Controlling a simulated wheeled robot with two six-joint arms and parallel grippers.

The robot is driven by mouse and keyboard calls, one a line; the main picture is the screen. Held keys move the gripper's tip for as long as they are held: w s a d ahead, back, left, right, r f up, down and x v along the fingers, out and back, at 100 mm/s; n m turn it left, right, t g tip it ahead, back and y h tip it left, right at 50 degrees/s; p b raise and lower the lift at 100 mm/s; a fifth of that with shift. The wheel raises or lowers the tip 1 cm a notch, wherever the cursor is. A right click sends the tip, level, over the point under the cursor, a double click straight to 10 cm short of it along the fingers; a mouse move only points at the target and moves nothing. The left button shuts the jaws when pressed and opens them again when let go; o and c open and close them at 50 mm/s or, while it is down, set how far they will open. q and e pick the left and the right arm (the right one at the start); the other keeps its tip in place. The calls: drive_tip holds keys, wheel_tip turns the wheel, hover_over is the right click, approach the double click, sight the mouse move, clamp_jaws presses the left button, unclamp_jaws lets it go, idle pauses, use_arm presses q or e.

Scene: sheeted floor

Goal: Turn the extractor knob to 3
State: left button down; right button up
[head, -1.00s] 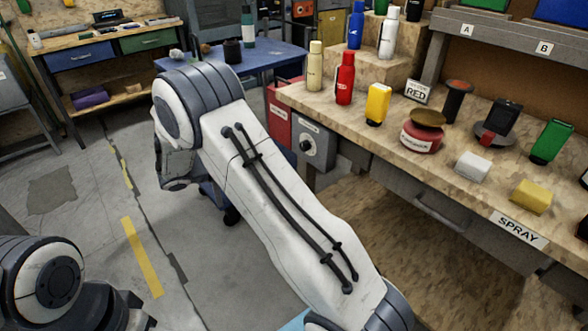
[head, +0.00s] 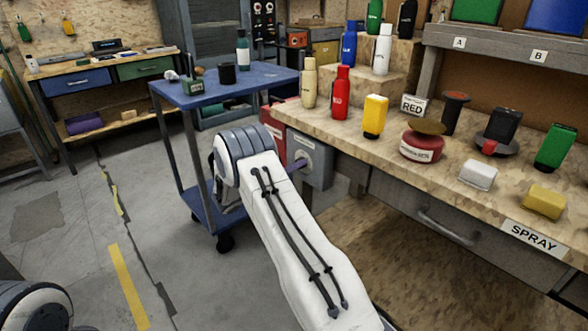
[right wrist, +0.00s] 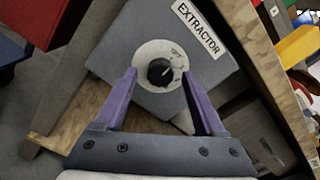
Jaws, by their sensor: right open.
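The extractor box is a grey box (right wrist: 110,52) under the bench end, labelled EXTRACTOR in the right wrist view. It also shows in the head view (head: 322,168), partly behind my right arm. Its black knob (right wrist: 160,71) sits on a round pale dial, with a white pointer line toward the upper right of the picture; the dial numbers are too small to read. My right gripper (right wrist: 158,76) is open, its purple fingers on either side of the knob with visible gaps. My left gripper is out of view.
The wooden bench (head: 375,150) holds bottles, a red tin and coloured blocks above the box. A blue cart (head: 250,80) stands left of it, close to my right arm. A red box (head: 272,128) adjoins the extractor box. The floor at left is open.

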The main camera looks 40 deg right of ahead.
drive_tip(key=shift+d, duration=0.35)
clamp_jaws()
